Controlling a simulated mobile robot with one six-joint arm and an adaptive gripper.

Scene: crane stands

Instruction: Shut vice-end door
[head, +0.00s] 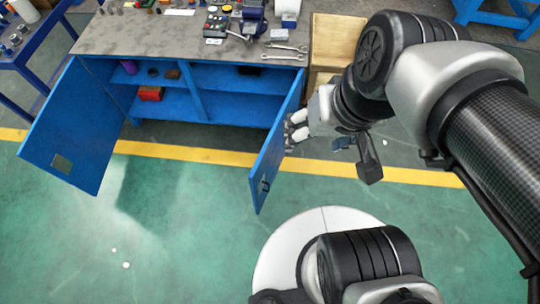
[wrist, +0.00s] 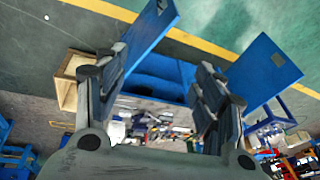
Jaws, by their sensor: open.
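The blue bench cabinet has both doors swung open. The vice-end door (head: 275,150), on the right in the head view, stands out toward the front, with a small dark handle (head: 265,186) near its free end. In the wrist view this door (wrist: 150,32) rises between my fingers, nearer the left one. A blue vice (head: 253,18) sits on the bench top above that side. My gripper (wrist: 160,65) is open and empty. In the head view it is just right of the door, on its outer side; whether it touches cannot be told.
The other door (head: 72,128) is open at the left. The shelves hold a red box (head: 150,93) and small items. Tools, including spanners (head: 285,48), lie on the bench top (head: 130,38). A wooden crate (head: 336,40) stands right of the cabinet. The green floor in front is clear.

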